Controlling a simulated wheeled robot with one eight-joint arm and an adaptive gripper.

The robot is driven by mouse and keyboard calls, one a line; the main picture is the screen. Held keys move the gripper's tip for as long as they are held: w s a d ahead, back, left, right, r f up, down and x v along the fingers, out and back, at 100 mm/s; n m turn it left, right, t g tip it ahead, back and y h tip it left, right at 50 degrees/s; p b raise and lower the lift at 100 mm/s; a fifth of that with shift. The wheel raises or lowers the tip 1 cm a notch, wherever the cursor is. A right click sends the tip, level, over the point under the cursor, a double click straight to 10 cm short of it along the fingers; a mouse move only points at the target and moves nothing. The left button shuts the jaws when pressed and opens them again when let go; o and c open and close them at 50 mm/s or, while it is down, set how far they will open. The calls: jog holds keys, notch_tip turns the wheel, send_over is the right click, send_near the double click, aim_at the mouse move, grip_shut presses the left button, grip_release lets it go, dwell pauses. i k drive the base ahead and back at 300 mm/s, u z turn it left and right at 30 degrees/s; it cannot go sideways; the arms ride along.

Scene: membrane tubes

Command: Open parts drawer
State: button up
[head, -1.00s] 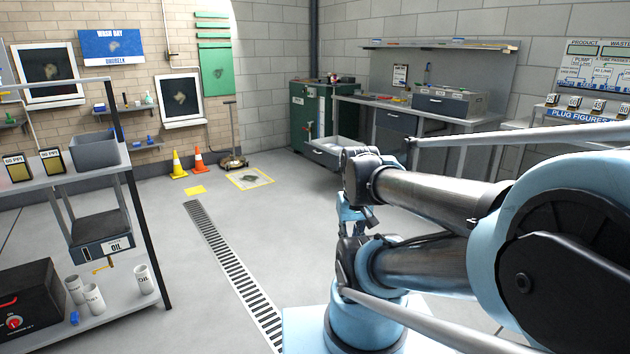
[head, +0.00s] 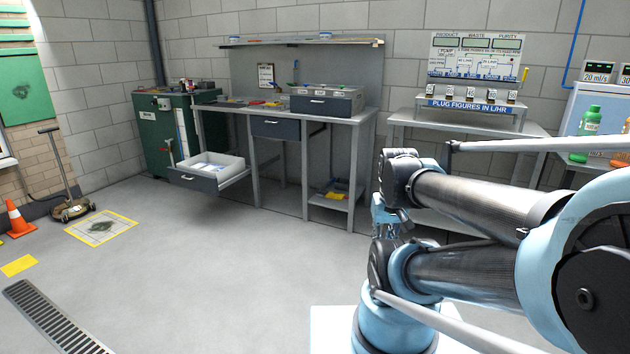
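A workbench (head: 364,119) stands against the grey block wall. Its left drawer (head: 192,179) is pulled out, with pale papers or parts inside it. A dark drawer (head: 275,128) under the middle of the top is shut. A small grey cabinet on the bench top has a dark drawer front (head: 317,105), which looks shut. I cannot tell which one is the parts drawer. My arm is folded at the right, well apart from the bench. The end of my arm, with my gripper (head: 392,228), is mostly hidden behind the arm links, and its fingers cannot be made out.
A green cabinet (head: 152,140) stands left of the bench. A metal table (head: 420,124) with a sign is to the right. A wheeled floor tool (head: 72,209), a cone (head: 17,219) and a floor drain (head: 55,318) are at left. The floor before the bench is clear.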

aim_at(261, 126)
jog(key=z, duration=0.25)
jog(key=i, duration=2.25)
jog(key=u, duration=1.1)
jog(key=i, duration=0.9)
jog(key=u, duration=0.6)
